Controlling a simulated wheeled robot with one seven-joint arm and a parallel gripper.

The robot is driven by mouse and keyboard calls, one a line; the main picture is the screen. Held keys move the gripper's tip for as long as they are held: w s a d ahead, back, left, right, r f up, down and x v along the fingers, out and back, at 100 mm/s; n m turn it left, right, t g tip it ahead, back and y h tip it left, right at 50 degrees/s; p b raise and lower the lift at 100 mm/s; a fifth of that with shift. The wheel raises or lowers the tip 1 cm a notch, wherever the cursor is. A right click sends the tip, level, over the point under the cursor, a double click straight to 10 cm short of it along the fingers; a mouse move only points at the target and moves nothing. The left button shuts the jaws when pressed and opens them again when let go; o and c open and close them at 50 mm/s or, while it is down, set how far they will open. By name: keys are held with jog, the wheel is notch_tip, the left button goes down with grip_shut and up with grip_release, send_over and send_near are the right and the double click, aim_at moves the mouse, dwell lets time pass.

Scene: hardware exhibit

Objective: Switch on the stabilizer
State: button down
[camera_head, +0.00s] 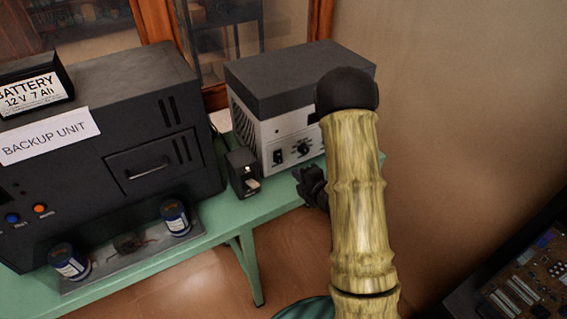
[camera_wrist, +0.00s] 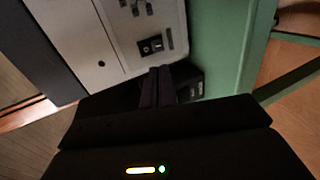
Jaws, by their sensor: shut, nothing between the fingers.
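The stabilizer (camera_head: 262,127) is a box with a pale front and a dark grey top, standing on the green bench. Its front has a small black switch (camera_head: 278,156) and a round dark knob (camera_head: 303,147). In the wrist view its pale panel (camera_wrist: 100,50) fills the upper left, with a black rocker switch (camera_wrist: 150,45) just beyond my fingertips. My gripper (camera_wrist: 160,72) is shut and empty, pointing at the panel near that switch; I cannot tell if it touches. In the head view my gripper (camera_head: 312,184) is partly hidden by my arm.
A small black box with a pale lever (camera_head: 252,184) stands left of the stabilizer. A large black backup unit (camera_head: 125,105) with a battery (camera_head: 30,85) on top fills the left. Blue cans (camera_head: 175,217) stand on a tray in front. The green bench (camera_head: 270,205) has a narrow free edge.

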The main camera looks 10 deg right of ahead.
aim_at(280, 160)
jog(key=p+x, duration=0.2)
jog(key=x, duration=0.7)
jog(key=shift+s+a, duration=0.1)
jog(key=shift+w+f, duration=0.1)
jog(key=shift+w, duration=0.1)
jog(key=shift+w+a+f+b, duration=0.1)
jog(key=shift+w+f+b, duration=0.05)
jog(key=shift+b, duration=0.15)
jog(key=shift+w+d, duration=0.15)
jog(key=shift+d, duration=0.1)
jog(key=shift+r, duration=0.2)
